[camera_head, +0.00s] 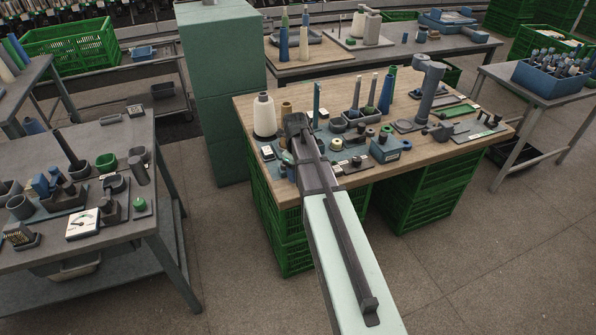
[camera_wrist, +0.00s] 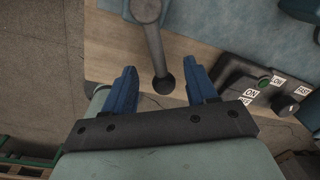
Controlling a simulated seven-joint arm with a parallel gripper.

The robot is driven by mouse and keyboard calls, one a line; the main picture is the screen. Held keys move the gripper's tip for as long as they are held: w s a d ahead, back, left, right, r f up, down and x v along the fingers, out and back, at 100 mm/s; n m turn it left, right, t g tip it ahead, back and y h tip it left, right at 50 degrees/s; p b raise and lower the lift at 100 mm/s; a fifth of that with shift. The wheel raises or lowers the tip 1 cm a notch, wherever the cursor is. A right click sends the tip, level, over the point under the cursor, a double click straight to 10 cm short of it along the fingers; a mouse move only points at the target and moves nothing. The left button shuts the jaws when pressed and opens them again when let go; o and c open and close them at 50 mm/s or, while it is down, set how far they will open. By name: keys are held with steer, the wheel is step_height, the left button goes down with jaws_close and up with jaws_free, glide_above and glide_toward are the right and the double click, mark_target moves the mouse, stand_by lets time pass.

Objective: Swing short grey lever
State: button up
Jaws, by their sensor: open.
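In the wrist view, a short grey lever (camera_wrist: 155,50) runs down from a round grey hub (camera_wrist: 147,8) at the top edge and ends in a dark ball knob (camera_wrist: 163,85). My gripper (camera_wrist: 163,76) has two blue fingers, spread apart and empty. The knob lies between the fingers in the picture, with a gap on both sides, and I see no contact. Its height relative to the fingers is hard to tell. In the head view my arm reaches over the wooden table (camera_head: 440,150); my fingers and the lever cannot be made out there.
Green crates (camera_head: 415,200) stand below.

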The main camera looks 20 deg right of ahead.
step_height(320, 180, up, 14)
steer(key=shift+s+a, duration=0.2)
steer(key=shift+a, duration=0.15)
stand_by(0.5)
steer(key=shift+f, duration=0.15)
stand_by(0.3)
